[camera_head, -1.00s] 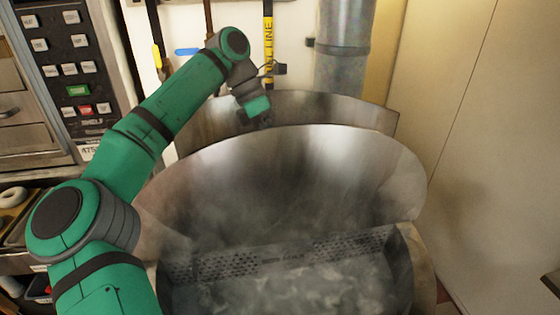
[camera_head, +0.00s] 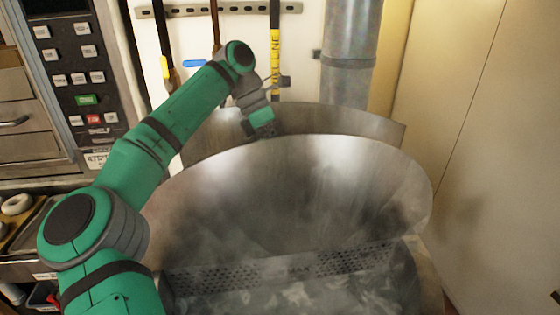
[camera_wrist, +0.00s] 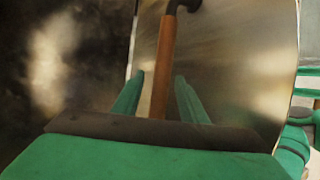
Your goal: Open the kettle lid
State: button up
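The kettle's curved metal lid (camera_head: 300,185) stands raised at the back of the kettle. Steaming water (camera_head: 330,293) shows in front of it, below a perforated strip. In the head view my gripper (camera_head: 262,133) is at the lid's upper edge, left of its middle, with its fingers largely hidden. In the wrist view a wooden handle (camera_wrist: 164,60) with a dark end piece runs between my gripper's two green fingers (camera_wrist: 160,90). The fingers look apart, with gaps beside the handle. The lid's metal face (camera_wrist: 235,60) shows behind the handle.
Another curved metal sheet (camera_head: 385,124) stands behind the lid. A metal pipe (camera_head: 348,60) and hanging tools, one marked yellow (camera_head: 275,55), are on the back wall. A control panel (camera_head: 80,75) is at left, a plain pale wall (camera_head: 475,150) at right.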

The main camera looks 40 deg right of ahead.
jog(key=v, duration=1)
jog(key=shift+r, duration=0.25)
jog(key=shift+w, duration=0.2)
